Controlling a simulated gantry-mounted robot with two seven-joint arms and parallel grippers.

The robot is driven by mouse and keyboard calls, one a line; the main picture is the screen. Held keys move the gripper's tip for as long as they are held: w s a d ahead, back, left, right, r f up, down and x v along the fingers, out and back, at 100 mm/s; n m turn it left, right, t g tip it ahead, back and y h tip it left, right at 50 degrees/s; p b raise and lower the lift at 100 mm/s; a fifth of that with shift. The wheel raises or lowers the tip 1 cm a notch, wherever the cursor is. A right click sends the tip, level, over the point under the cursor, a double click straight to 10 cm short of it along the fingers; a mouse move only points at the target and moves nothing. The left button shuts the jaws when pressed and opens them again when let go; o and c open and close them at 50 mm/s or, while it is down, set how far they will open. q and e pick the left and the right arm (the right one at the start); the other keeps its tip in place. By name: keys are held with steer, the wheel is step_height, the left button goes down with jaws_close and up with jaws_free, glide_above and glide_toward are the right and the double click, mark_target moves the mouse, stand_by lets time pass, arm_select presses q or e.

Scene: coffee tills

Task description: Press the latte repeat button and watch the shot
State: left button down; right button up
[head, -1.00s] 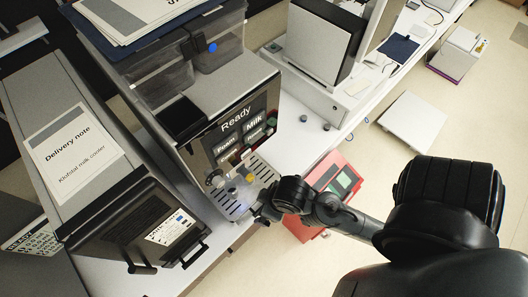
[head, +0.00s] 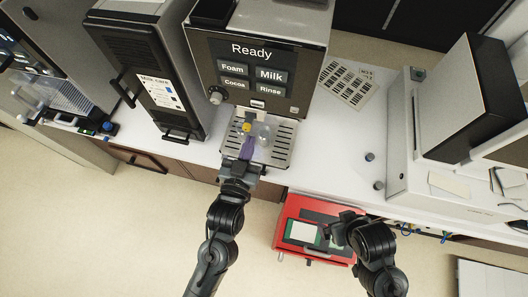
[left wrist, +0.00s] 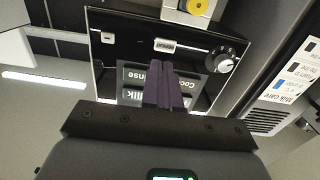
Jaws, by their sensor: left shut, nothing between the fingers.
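The coffee machine (head: 262,22) has a screen reading "Ready" (head: 251,49) above Foam, Milk, Cocoa and Rinse tiles. A small pale button (head: 258,104) sits below the tiles; in the left wrist view the button labelled REPEAT (left wrist: 167,46) shows upside down. I see no latte label. My left gripper (head: 247,148) is shut and empty in front of the drip tray (head: 281,147). Its purple fingers (left wrist: 165,75) point toward the panel and cover part of the screen in the left wrist view. My right gripper (head: 335,228) is over the red device; its jaws are unclear.
A dial (head: 217,95) is left of the pale button. A yellow-topped item (head: 247,127) and a clear round item (head: 264,132) are at the drip tray. A dark milk cooler (head: 150,75) stands left. The red device (head: 290,232) is below the counter. Counter right of the machine is partly clear.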

mark_target(257, 105)
arm_select(q)
steer(key=b+x, duration=0.1)
steer(key=x, duration=0.4)
steer(key=a+r+b+x, duration=0.1)
steer(key=x, duration=0.1)
steer(key=shift+w+b, duration=0.35)
steer(key=shift+w, duration=0.2)
steer(key=shift+w+d, duration=0.2)
steer(key=shift+w, duration=0.4)
steer(key=shift+f, duration=0.1)
arm_select(e)
steer(key=x, duration=0.3)
steer(key=shift+s+a+f, duration=0.15)
steer(key=shift+a, duration=0.15)
arm_select(q)
steer(key=shift+w, duration=0.15)
arm_select(e)
steer(key=shift+a, duration=0.15)
